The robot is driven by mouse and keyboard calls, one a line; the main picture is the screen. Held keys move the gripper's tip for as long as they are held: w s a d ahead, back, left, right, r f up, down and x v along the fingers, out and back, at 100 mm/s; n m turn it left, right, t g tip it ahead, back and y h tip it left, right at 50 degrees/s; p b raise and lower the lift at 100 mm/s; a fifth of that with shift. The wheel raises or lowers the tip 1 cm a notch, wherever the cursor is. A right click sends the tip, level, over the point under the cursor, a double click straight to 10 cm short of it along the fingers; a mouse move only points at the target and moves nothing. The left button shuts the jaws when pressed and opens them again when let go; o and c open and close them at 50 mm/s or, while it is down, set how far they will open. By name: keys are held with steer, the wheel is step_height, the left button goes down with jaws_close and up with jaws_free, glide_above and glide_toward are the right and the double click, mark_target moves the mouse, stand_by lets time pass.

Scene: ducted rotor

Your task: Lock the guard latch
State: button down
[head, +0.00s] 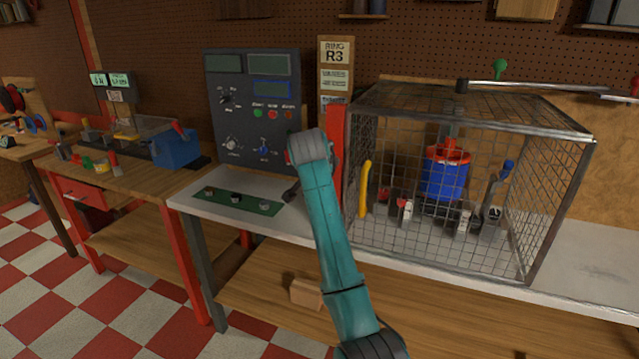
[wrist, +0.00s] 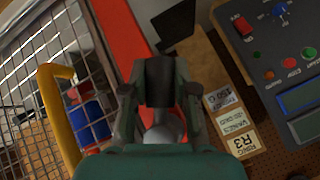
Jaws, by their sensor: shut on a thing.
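The wire mesh guard cage (head: 470,115) stands closed on the bench, with a blue and red rotor unit (head: 445,175) inside it. A yellow handle (head: 364,190) is on its front left and also shows in the wrist view (wrist: 62,115). A red post (head: 336,150) stands at the cage's left side. In the wrist view my gripper (wrist: 161,98) is shut on a dark block (wrist: 160,78), which looks like the guard latch, beside the red post (wrist: 118,35). A grey rounded part (wrist: 163,130) shows between the fingers. In the head view my arm hides the gripper and the latch.
A control panel (head: 252,105) stands left of the red post, with a ring R3 sign (head: 336,52) behind. A green mat (head: 238,201) with small parts lies on the bench front.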

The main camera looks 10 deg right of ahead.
steer(key=shift+s+d+f+n+g+h, duration=0.15)
steer(key=shift+s+d+n+g+h, duration=0.3)
steer(key=shift+h, duration=0.35)
steer(key=shift+s+d+f+n+g+h, duration=0.1)
steer(key=shift+s+d+n+g+h, duration=0.1)
steer(key=shift+d+n+g+h, duration=0.5)
steer(key=shift+a, duration=0.2)
steer(key=c, duration=0.9)
jaws_free()
steer(key=v, duration=1.2)
steer(key=shift+a+f, duration=0.1)
